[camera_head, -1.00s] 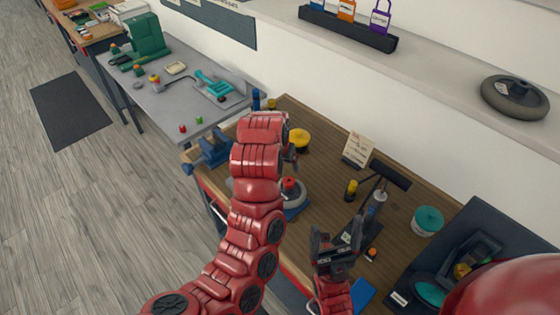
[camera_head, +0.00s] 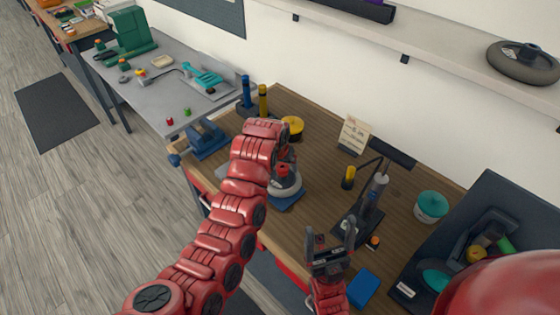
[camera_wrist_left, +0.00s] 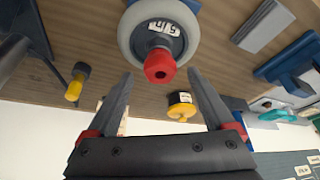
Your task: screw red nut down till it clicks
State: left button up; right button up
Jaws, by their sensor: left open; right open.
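The red nut (camera_head: 283,170) sits on top of a grey wheel (camera_head: 290,188), which lies flat on a blue base on the wooden workbench. In the left wrist view the red nut (camera_wrist_left: 159,65) shows at the wheel's (camera_wrist_left: 150,30) centre, beside a label. My left gripper (camera_wrist_left: 160,85) is open, with the nut between and beyond its fingertips, and nothing is held. In the head view my left arm partly hides the wheel, and the left fingers are hard to make out. My right gripper (camera_head: 330,235) is open and empty over the bench's front part.
A black stand with a tool (camera_head: 372,195) and a yellow-black bottle (camera_head: 348,177) are right of the wheel. A teal-lidded tub (camera_head: 431,206) and a dark tray (camera_head: 480,225) lie further right.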

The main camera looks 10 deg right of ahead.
pick_arm(q)
jog(key=shift+w+f, duration=0.1)
jog(key=shift+f, duration=0.35)
jog(key=shift+c, duration=0.2)
